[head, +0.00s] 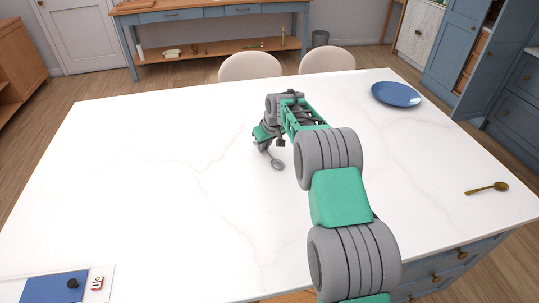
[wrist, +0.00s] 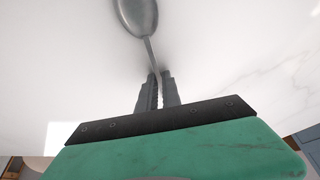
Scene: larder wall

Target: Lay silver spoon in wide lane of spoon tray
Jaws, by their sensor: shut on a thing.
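The silver spoon (head: 277,164) is held by my gripper (head: 266,149) over the middle of the white table. In the wrist view the spoon's bowl (wrist: 137,15) points away from my gripper (wrist: 158,88), and its handle runs between the two dark fingers, which are shut on it. The far end of the handle is hidden between the fingers. Whether the bowl touches the table top is hard to tell. I cannot make out a spoon tray with lanes in either view.
A gold spoon (head: 487,188) lies at the table's right edge. A blue plate (head: 396,94) sits at the far right. A white panel with a blue part (head: 55,288), black knob and "Lid" tag (head: 96,283) is at the near left. The table's left half is mostly clear.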

